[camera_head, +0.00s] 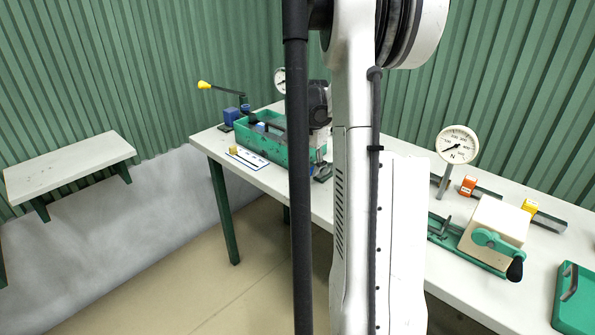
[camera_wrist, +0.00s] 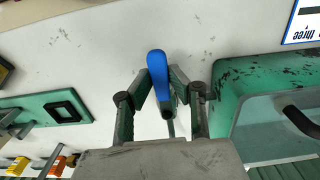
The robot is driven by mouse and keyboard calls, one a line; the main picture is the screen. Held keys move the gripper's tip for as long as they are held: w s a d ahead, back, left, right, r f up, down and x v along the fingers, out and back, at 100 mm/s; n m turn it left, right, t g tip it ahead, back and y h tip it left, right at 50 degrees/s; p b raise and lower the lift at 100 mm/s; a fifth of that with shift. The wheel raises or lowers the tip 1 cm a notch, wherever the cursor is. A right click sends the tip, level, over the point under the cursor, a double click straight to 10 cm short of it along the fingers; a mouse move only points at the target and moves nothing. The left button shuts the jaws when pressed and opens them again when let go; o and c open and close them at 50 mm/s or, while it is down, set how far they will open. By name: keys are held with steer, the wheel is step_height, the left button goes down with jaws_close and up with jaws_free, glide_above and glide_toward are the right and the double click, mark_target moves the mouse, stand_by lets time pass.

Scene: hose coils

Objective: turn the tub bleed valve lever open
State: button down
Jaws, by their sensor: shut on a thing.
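In the wrist view, a blue lever handle (camera_wrist: 157,66) with a dark lower end stands between the two dark fingers of my gripper (camera_wrist: 165,88). The fingers are shut on it, and its rounded blue tip sticks out beyond them. The green tub (camera_wrist: 222,112) is just right of the gripper in this view. In the head view the tub (camera_head: 283,151) sits on the far left part of the bench, partly behind my arm. The lever and fingertips cannot be made out there. The valve body is hidden, so its open or shut position cannot be told.
The white bench (camera_head: 395,175) carries a dial gauge (camera_head: 457,145), a cream box with a green crank (camera_head: 496,237) and a green tray (camera_head: 575,297) on the right. A yellow-knobbed lever (camera_head: 204,85) stands behind the tub. A blue-bordered card (camera_wrist: 302,24) lies near the tub.

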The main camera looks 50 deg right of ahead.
mark_target(311, 169)
steer(key=shift+w, duration=0.1)
stand_by(0.4)
steer(key=c, duration=1.6)
jaws_free()
steer(key=shift+r, duration=0.15)
step_height(311, 169, up, 12)
steer(key=shift+f, duration=0.1)
